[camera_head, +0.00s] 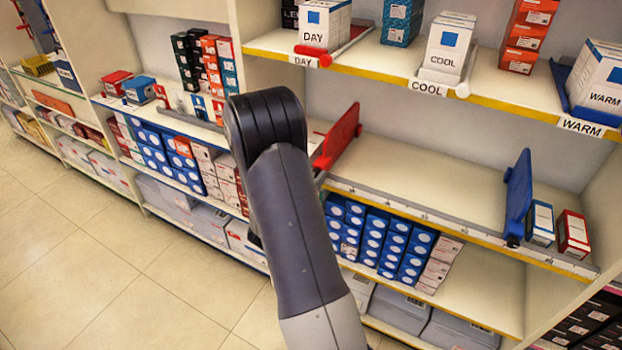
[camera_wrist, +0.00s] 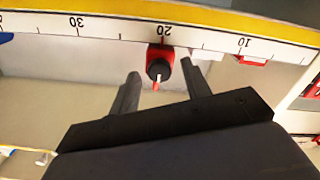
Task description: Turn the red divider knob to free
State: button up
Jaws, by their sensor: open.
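In the wrist view the red divider knob (camera_wrist: 160,52) sits just below the scale strip, near the 20 mark. It has a dark round face and a small pointer, pale then red, directed downward in the picture. My gripper (camera_wrist: 160,70) is open, with one dark finger on each side of the knob. Gaps show between both fingers and the knob, so it is not clamped. In the head view the red divider (camera_head: 340,138) stands upright on the middle shelf. My arm hides the shelf front to its left, and my gripper is hidden there.
A blue divider (camera_head: 518,195) stands farther right on the same shelf, beside a blue box (camera_head: 540,223) and a red box (camera_head: 573,234). The shelf between the dividers is bare. The scale strip (camera_wrist: 110,27) runs along the edge. A small red piece (camera_wrist: 253,61) sits below it.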

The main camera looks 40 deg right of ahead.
jog(key=v, duration=1)
jog(key=shift+s+a+b, duration=0.15)
jog(key=shift+a+b, duration=0.15)
jog(key=shift+b, duration=0.1)
jog(key=x, duration=1)
jog(key=shift+w+d+p, duration=0.2)
jog(key=shift+d+p, duration=0.15)
jog(key=shift+p, duration=0.05)
